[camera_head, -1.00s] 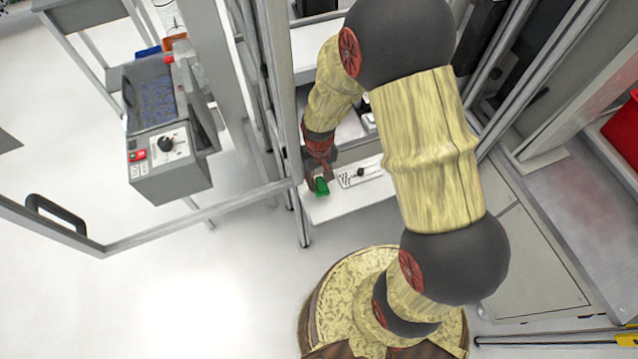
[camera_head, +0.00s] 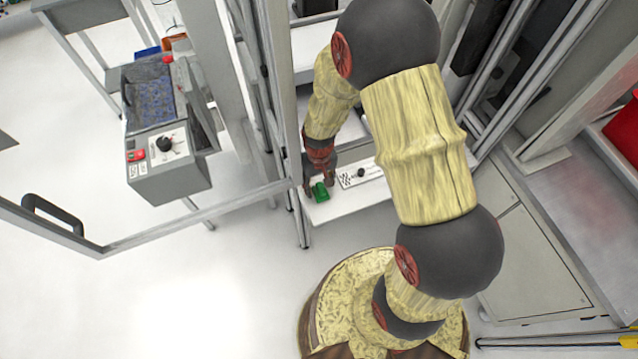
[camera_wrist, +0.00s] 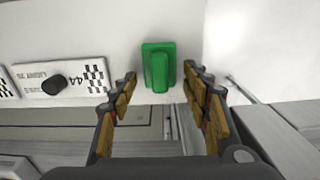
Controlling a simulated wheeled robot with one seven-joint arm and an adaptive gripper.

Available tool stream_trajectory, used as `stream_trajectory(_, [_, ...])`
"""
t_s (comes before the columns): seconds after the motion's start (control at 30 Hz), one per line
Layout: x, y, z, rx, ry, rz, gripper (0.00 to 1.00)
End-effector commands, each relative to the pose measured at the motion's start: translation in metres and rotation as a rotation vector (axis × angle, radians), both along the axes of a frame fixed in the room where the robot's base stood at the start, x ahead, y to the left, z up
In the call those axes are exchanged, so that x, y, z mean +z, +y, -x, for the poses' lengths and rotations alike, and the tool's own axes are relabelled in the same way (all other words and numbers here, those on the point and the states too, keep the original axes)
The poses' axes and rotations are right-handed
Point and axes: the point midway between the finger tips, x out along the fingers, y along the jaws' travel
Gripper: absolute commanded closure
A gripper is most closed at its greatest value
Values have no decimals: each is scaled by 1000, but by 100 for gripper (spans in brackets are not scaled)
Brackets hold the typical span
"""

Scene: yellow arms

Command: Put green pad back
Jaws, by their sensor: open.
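The green pad (camera_head: 320,191) rests on the white shelf (camera_head: 345,207) near its left end. In the wrist view the green pad (camera_wrist: 159,68) has a raised ridge along its middle and lies just beyond the fingertips. My gripper (camera_head: 318,180) is beside the pad in the head view. In the wrist view my gripper (camera_wrist: 160,78) is open, with its fingers apart on either side of the pad's near end. Nothing is held between them.
A white plate with a black knob and checkered marks (camera_wrist: 60,82) lies left of the pad in the wrist view. It also shows in the head view (camera_head: 372,177). A metal frame post (camera_head: 283,130) stands left of the shelf. A grey control box (camera_head: 165,165) stands further left.

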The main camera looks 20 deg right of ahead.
Motion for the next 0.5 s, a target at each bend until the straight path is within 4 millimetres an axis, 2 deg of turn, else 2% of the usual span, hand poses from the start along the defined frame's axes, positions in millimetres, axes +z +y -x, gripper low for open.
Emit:
stream_trajectory(0.27, [4,0,0,0,-1,0,52])
stream_trajectory(0.37, [14,0,-2,0,-5,0,52])
stream_trajectory(0.5, [40,0,-1,0,-5,0,52])
